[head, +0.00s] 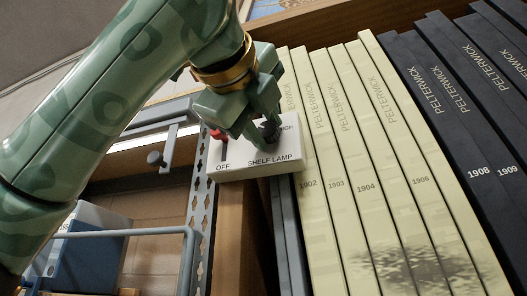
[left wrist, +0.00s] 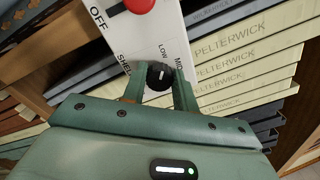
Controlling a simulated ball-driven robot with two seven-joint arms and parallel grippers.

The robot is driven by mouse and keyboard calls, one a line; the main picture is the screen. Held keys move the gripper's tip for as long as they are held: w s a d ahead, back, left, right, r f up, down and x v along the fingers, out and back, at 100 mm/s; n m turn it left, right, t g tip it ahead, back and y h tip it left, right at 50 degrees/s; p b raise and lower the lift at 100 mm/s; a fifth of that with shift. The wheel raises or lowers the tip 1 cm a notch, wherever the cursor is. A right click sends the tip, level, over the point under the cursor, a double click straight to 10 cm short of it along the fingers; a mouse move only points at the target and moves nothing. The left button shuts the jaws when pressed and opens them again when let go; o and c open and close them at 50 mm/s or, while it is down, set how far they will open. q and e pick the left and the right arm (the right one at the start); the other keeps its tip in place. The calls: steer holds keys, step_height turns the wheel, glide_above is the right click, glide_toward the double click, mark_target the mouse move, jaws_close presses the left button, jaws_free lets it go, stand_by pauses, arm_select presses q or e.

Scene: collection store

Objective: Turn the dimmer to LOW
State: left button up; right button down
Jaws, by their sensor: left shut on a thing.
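The dimmer is a black round knob (left wrist: 160,76) with a white pointer mark, on a white SHELF LAMP box (head: 257,166). In the left wrist view, the words LOW and MID are printed on the box (left wrist: 184,22) beyond the knob. I cannot tell surely which word the pointer faces. My left gripper (head: 256,136) reaches down onto the box, its two fingers on either side of the knob and shut on it. In the head view the fingers hide part of the knob and its scale. My right gripper is not in view.
A red switch (head: 217,134) sits beside the knob, above the word OFF. Cream PELTERWICK volumes (head: 365,190) stand close to the box's right, with dark volumes (head: 470,130) beyond. A perforated metal upright (head: 201,225) and a grey rail (head: 120,232) are at the left.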

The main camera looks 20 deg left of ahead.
arm_select(q)
steer(key=shift+n, duration=0.4)
steer(key=o, duration=1)
steer(key=shift+c, duration=0.2)
steer(key=shift+s, duration=0.15)
steer(key=shift+s+f+b, duration=0.1)
steer(key=shift+s+b, duration=0.2)
steer(key=shift+b, duration=0.15)
steer(key=s+b, duration=0.4)
steer(key=s, duration=1.1)
steer(key=shift+s+a+b, duration=0.25)
steer(key=shift+a+b, duration=0.05)
steer(key=shift+b, duration=0.05)
steer(key=shift+w, duration=0.1)
